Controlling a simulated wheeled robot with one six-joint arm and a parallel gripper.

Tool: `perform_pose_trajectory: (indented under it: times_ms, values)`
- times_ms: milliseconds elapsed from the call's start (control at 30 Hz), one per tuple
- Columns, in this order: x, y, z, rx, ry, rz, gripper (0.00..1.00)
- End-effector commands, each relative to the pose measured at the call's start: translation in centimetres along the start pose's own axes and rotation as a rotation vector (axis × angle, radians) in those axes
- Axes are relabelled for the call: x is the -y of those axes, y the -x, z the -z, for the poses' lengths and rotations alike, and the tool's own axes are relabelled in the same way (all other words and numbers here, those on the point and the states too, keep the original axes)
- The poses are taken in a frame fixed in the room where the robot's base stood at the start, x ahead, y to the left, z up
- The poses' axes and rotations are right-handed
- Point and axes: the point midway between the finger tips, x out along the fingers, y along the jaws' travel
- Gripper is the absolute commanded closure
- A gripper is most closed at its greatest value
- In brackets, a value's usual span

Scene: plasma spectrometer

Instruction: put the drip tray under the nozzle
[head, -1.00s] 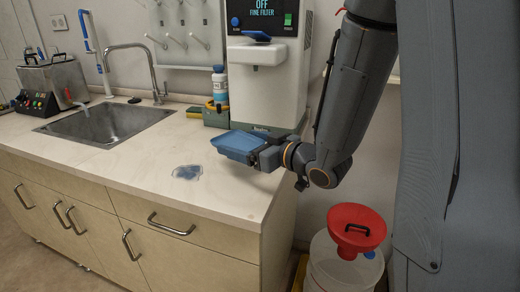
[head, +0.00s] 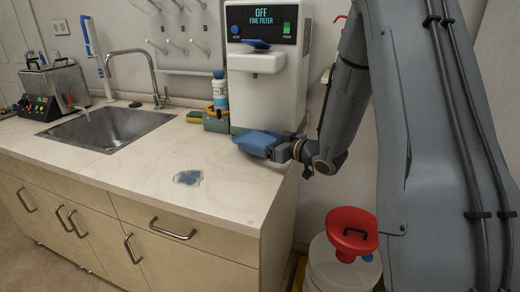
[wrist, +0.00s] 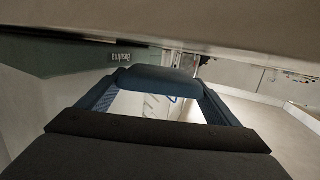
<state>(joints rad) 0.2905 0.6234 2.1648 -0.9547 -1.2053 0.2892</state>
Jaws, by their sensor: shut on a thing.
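The blue drip tray (head: 255,141) is in my gripper (head: 279,150), just in front of the lower part of the white dispenser (head: 292,92). The dispenser's white spout block (head: 257,63) juts out above the tray, with a blue lever (head: 256,44) on top. In the head view the tray looks roughly below this block; I cannot tell its exact depth or whether it touches the base. My gripper is shut on the tray's near right side. In the wrist view the tray (wrist: 157,78) lies ahead of the dark gripper (wrist: 155,135).
A bluish spill (head: 188,177) lies on the pale countertop (head: 110,165). A sink (head: 105,128) is further left. A red funnel (head: 352,225) sits on a clear container at lower right.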

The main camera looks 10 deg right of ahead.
Motion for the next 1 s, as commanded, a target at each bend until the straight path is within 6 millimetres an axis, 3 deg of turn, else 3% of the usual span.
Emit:
perform_pose_trajectory:
  times_ms: [200, 700, 733, 800, 1000]
  values:
    - [0.0, -0.4, -2.9, 0.002, -0.002, 0.001, 0.41]
    - [-0.3, -0.7, -3.7, 0.001, -0.001, 0.0, 0.41]
    - [-0.3, -0.7, -3.7, 0.001, -0.001, 0.0, 0.11]
    - [-0.3, -0.7, -3.6, 0.001, 0.0, 0.0, 0.0]
    - [-0.3, -0.7, -3.6, 0.001, 0.0, 0.0, 0.0]
